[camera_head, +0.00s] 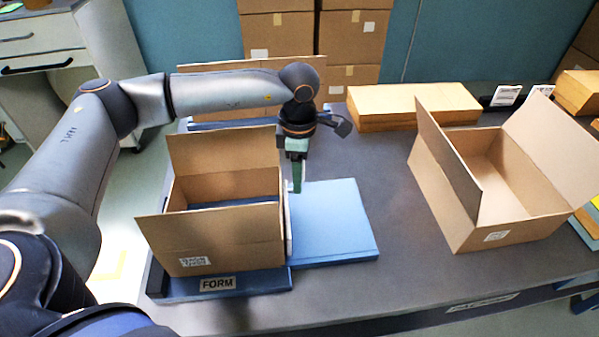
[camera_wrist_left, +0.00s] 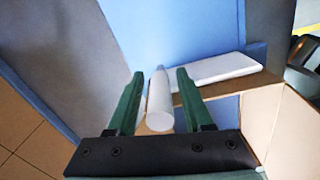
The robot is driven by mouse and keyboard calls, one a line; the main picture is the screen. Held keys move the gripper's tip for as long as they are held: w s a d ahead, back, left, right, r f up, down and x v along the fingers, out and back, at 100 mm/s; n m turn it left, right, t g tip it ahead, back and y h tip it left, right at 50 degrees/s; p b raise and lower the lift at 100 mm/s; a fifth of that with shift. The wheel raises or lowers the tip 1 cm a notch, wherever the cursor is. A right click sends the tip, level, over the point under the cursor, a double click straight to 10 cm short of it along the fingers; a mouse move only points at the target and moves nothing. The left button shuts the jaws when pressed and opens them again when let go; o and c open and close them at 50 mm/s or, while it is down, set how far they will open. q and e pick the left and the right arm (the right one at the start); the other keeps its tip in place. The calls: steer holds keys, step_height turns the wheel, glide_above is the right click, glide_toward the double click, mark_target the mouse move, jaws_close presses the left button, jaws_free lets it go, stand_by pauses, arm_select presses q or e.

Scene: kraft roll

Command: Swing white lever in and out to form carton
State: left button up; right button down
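An open carton (camera_head: 220,238) stands in the blue fixture labelled FORM (camera_head: 255,284), with its front and back flaps raised. My left gripper (camera_head: 297,183) points down at the carton's right side, over the blue plate (camera_head: 345,230). In the left wrist view, the white lever (camera_wrist_left: 160,105) is a round bar between the two green fingers (camera_wrist_left: 160,80). The fingers are open, with a visible gap on each side of the lever. A flat white pad (camera_wrist_left: 215,70) lies beside it, near the carton wall (camera_wrist_left: 255,115). In the head view the gripper hides most of the lever. My right gripper is out of view.
A second open carton (camera_head: 465,215) stands at the right of the grey table (camera_head: 400,290). Flat cardboard sheets (camera_head: 415,107) are stacked at the back. Boxes (camera_head: 278,35) stand behind the table. The table between the blue plate and the second carton is clear.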

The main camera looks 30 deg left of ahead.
arm_select(q)
steer(key=shift+o, duration=0.3)
step_height(320, 180, up, 12)
steer(key=shift+r, duration=0.25)
steer(key=shift+c, duration=0.2)
